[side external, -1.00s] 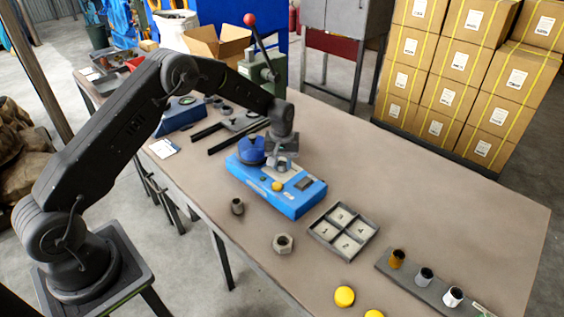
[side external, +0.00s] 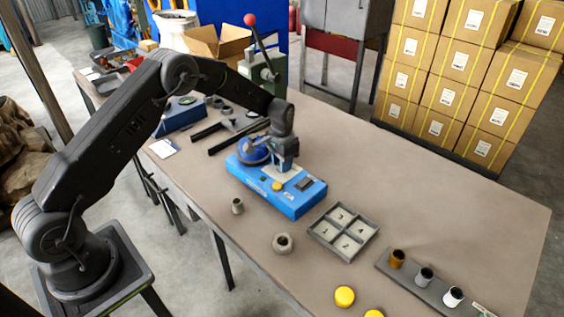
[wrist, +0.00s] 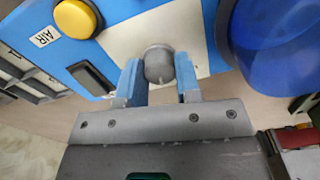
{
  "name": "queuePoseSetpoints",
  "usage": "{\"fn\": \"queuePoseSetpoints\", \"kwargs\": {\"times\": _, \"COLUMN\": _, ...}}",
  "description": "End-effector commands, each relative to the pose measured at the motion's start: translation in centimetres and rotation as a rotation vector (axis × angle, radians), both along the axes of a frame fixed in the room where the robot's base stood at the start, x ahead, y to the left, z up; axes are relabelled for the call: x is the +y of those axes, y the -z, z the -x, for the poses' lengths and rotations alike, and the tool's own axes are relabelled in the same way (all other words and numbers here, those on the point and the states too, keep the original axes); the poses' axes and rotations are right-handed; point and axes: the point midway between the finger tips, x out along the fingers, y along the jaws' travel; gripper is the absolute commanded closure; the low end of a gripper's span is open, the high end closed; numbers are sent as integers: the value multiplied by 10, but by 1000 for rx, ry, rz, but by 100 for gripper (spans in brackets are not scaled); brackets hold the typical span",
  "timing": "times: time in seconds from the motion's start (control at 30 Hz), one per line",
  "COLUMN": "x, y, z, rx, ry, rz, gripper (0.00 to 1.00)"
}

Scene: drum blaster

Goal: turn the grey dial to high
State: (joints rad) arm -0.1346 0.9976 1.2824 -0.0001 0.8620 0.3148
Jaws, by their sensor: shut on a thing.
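The grey dial (wrist: 158,66) sits on a pale panel on top of the blue drum blaster box (side external: 300,200). In the wrist view a light mark shows on the dial's near side. My gripper (wrist: 160,80) points down over the panel, with one blue finger on each side of the dial, shut on it. In the side external view my gripper (side external: 283,163) stands over the panel and hides the dial. The setting labels around the dial cannot be read.
A blue drum (side external: 252,150) stands close beside my gripper. A yellow button (side external: 277,186) and a dark switch (side external: 304,183) are on the box top.

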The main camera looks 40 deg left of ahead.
Motion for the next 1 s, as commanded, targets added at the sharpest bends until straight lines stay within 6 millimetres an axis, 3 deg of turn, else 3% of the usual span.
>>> {"fn": "queuePoseSetpoints", "kwargs": {"times": 0.5, "x": 0, "y": -1, "z": 0, "rx": -1, "ry": 441, "rz": -1, "gripper": 92}}
{"fn": "queuePoseSetpoints", "kwargs": {"times": 1.0, "x": 0, "y": -1, "z": 0, "rx": -1, "ry": 615, "rz": -1, "gripper": 92}}
